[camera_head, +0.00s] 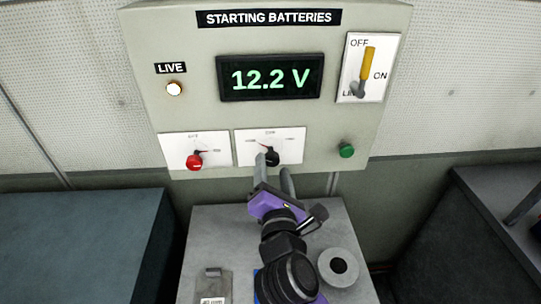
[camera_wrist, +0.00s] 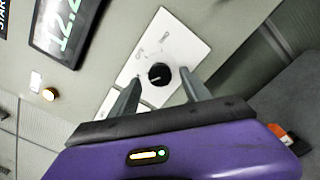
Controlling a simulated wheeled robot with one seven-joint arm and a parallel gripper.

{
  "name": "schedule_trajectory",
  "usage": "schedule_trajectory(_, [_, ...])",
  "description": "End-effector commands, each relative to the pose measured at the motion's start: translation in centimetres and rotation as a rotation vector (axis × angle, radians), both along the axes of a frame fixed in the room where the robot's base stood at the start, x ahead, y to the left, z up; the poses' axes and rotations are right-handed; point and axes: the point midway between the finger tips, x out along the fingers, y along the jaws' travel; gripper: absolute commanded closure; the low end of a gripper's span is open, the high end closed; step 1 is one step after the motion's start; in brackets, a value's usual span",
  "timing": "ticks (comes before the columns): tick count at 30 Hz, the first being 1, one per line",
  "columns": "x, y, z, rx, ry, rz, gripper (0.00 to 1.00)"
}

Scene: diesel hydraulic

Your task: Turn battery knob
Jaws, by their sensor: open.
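The black knob (camera_head: 271,157) sits on the middle white plate (camera_head: 292,145) of the panel marked STARTING BATTERIES; the labels on the plate are too small to read. My gripper (camera_head: 274,168) is open just in front of and below this knob. In the wrist view, the black knob (camera_wrist: 159,74) shows between and a little beyond the two fingertips. I cannot tell whether either finger touches it. A red knob (camera_head: 194,162) sits on another white plate to the left.
The display (camera_head: 270,77) reads 12.2 V. A LIVE lamp (camera_head: 174,88) is lit at left. A yellow-handled switch (camera_head: 368,65) is at upper right, a green button (camera_head: 346,150) below it. A grey ring (camera_head: 325,270) lies on the bench (camera_head: 225,225) under the panel.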

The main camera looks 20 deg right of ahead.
Motion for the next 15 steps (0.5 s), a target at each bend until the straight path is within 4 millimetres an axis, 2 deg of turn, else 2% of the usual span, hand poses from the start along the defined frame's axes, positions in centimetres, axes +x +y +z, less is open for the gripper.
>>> schedule_trajectory(3, [1.9, -0.6, 0.2, 0.0, -0.002, -0.001, 0.44])
schedule_trajectory(7, [3.3, -1.1, 0.2, 0.002, -0.001, 0.0, 0.44])
schedule_trajectory(15, [4.4, -1.4, 0.0, 0.002, -0.001, 0.001, 0.44])
